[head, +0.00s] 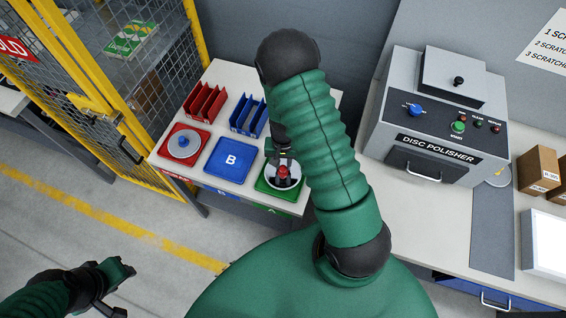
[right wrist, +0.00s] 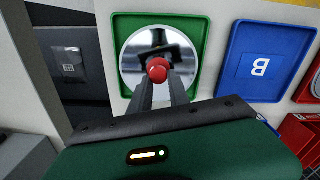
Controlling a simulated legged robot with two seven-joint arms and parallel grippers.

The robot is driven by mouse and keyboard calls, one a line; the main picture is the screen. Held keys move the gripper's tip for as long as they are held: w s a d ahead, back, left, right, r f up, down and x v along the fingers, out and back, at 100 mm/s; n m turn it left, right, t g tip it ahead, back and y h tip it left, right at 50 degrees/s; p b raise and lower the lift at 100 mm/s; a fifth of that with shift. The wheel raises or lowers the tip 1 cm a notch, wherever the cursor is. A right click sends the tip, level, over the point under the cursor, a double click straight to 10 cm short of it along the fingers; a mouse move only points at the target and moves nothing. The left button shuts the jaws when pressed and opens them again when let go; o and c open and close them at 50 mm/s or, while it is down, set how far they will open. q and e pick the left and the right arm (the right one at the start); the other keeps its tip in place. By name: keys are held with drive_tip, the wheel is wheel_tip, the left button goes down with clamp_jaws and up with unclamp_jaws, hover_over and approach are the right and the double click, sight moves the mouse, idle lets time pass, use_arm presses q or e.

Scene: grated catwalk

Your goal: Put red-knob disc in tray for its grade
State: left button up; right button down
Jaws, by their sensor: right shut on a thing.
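The red-knob disc (head: 287,182) is a round mirror-like disc with a red knob. It lies flat within the green tray (head: 267,189), at the right end of the white table. In the right wrist view the disc (right wrist: 136,48) sits inside the rim of the green tray (right wrist: 203,30). My right gripper (head: 283,162) reaches down over the tray and is shut on the red knob (right wrist: 157,68). Whether the disc touches the tray floor is hard to tell. My left gripper (head: 118,279) is low at the left, away from the table; its jaws are unclear.
A blue tray marked B (head: 232,160) and a red tray (head: 168,138) holding a blue-knob disc (head: 184,144) stand to the left. Red (head: 205,102) and blue (head: 247,116) racks stand behind. The disc polisher (head: 425,130) is on the right bench. A yellow-framed mesh cage (head: 130,110) stands left.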

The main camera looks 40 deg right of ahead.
drive_tip(key=shift+f, duration=0.1)
drive_tip(key=shift+d+f+b, duration=0.1)
drive_tip(key=shift+f+b, duration=0.4)
drive_tip(key=shift+f, duration=0.05)
drive_tip(key=shift+f+b, duration=0.5)
drive_tip(key=shift+f, duration=0.1)
drive_tip(key=c, duration=1.2)
unclamp_jaws()
drive_tip(key=shift+o, duration=0.2)
drive_tip(key=o, duration=0.4)
